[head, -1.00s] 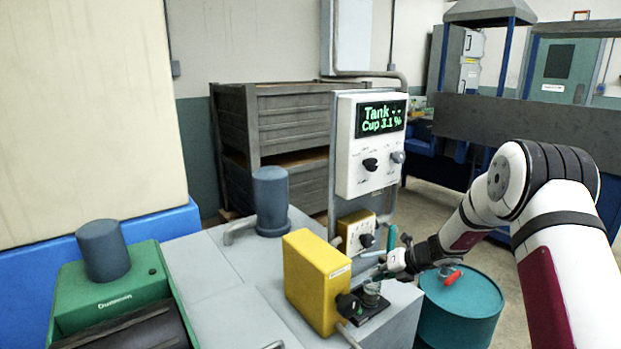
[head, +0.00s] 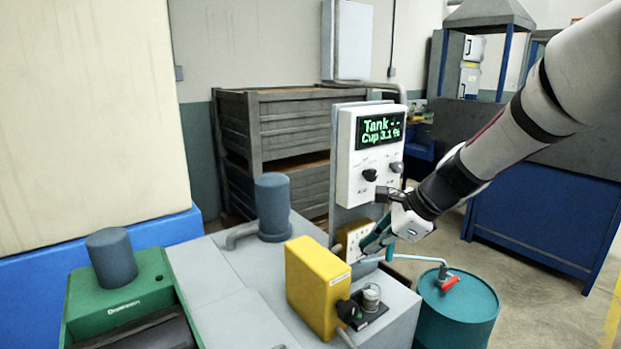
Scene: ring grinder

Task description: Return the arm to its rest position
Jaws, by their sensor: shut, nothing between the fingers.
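My arm reaches in from the upper right, and its white wrist ends in my gripper (head: 374,240), which has dark and teal fingers. The gripper is shut and empty. In the picture it lies below the white control panel (head: 357,183), in front of the small yellow box with a knob (head: 350,236). The panel's display (head: 380,131) reads "Tank - -" and "Cup 3.1 %". A small clear cup (head: 371,297) stands on a dark plate beside the larger yellow box (head: 312,283), below and apart from the gripper.
A teal drum (head: 458,312) with a red-handled tap (head: 450,281) and a light pipe stands right of the grey cabinet top (head: 215,277). A grey capped cylinder (head: 272,205) and a green machine (head: 120,300) stand left. Grey crates (head: 290,125) are behind. Floor shows at right.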

